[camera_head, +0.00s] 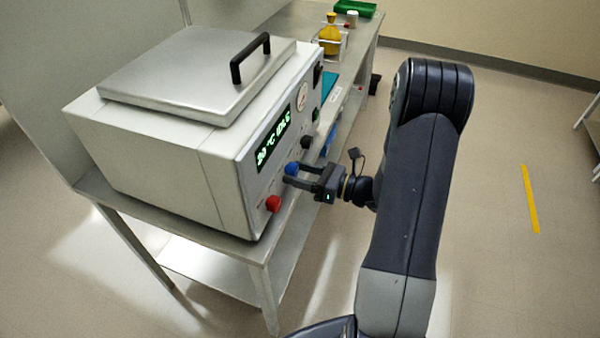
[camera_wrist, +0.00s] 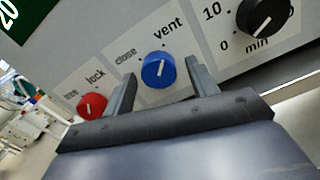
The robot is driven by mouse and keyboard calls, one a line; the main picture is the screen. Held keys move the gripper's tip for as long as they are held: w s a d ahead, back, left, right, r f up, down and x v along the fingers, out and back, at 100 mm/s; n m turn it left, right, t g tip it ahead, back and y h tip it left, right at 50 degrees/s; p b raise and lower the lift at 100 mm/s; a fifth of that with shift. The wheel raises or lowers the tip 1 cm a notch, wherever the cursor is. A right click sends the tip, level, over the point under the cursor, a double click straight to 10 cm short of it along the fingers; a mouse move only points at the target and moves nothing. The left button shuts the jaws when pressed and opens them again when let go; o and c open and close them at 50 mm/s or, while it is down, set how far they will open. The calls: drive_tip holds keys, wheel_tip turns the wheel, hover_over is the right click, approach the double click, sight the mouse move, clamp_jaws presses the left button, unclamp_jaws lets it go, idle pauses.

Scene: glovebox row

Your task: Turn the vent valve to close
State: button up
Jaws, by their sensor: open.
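The vent valve is a blue round knob (camera_wrist: 158,71) on the front panel of a white benchtop chamber (camera_head: 150,160). It sits between the printed words "close" on its left and "vent" on its upper right. Its white pointer line leans up and slightly right, toward "vent". The knob also shows in the head view (camera_head: 291,168). My gripper (camera_head: 289,176) is open at the panel, one finger on each side of the blue knob. In the wrist view a gap shows beside the knob; whether either finger touches it, I cannot tell.
A red "lock" knob (camera_wrist: 92,106) is left of the blue one, and a black "min" knob (camera_wrist: 262,15) is on the right. The chamber has a lit green display (camera_head: 274,139) and a black lid handle (camera_head: 250,58).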

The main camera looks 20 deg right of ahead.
drive_tip(key=c, duration=1)
drive_tip(key=shift+o, duration=0.2)
